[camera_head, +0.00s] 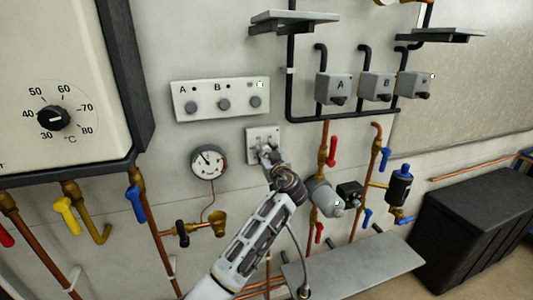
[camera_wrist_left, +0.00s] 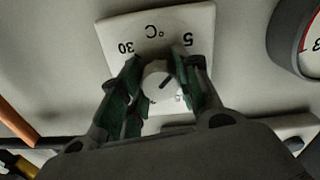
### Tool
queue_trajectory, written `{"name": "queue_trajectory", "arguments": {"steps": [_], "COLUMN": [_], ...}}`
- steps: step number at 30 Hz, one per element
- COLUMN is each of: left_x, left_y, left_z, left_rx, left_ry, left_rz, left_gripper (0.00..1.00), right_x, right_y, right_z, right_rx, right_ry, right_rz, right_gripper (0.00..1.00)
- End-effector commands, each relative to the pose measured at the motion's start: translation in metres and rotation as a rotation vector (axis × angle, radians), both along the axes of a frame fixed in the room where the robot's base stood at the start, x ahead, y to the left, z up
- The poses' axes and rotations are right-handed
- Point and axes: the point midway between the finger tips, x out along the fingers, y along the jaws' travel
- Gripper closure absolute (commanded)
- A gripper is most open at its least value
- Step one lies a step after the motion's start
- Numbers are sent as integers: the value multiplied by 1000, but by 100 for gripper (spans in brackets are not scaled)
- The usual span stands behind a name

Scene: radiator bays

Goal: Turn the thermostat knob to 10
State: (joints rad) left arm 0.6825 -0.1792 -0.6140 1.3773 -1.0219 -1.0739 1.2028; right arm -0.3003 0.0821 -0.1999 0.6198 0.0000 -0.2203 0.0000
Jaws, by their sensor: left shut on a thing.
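The thermostat is a small white wall plate (camera_head: 256,134) in the middle of the head view. In the left wrist view the plate (camera_wrist_left: 120,30) appears upside down, with "30", "°C" and "5" printed on it. Its pale round knob (camera_wrist_left: 156,80) has a dark pointer line slanting up and right in that view, roughly toward the "5" side. My left gripper (camera_head: 268,154) reaches it from below. In the left wrist view its green-padded fingers (camera_wrist_left: 158,85) are shut on the knob, one on each side. The fingers hide part of the scale.
A round gauge (camera_head: 208,162) hangs just left of the thermostat. A panel with A and B knobs (camera_head: 219,99) is above it. Pipes with a red-handled valve (camera_head: 332,150) run close on the right. A grey shelf (camera_head: 365,264) juts out below right.

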Motion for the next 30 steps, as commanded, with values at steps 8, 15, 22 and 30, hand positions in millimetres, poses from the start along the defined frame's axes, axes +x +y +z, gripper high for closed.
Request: {"name": "queue_trajectory", "arguments": {"steps": [8, 15, 22, 30], "left_x": [0, 0, 0, 0], "left_y": [0, 0, 0, 0], "left_z": [0, 0, -1, 0], "left_rx": [8, 51, 148, 312], "left_ry": [2, 17, 48, 101], "left_rz": [0, 1, 0, 0], "left_gripper": [91, 91, 91, 91], "right_x": [0, 0, 0, 0], "right_y": [0, 1, 3, 4], "right_z": [0, -3, -7, -10], "right_rx": [0, 1, 3, 4], "right_ry": [0, 0, 0, 0], "right_rz": [0, -1, -2, -2], "right_gripper": [100, 100, 100, 100]}}
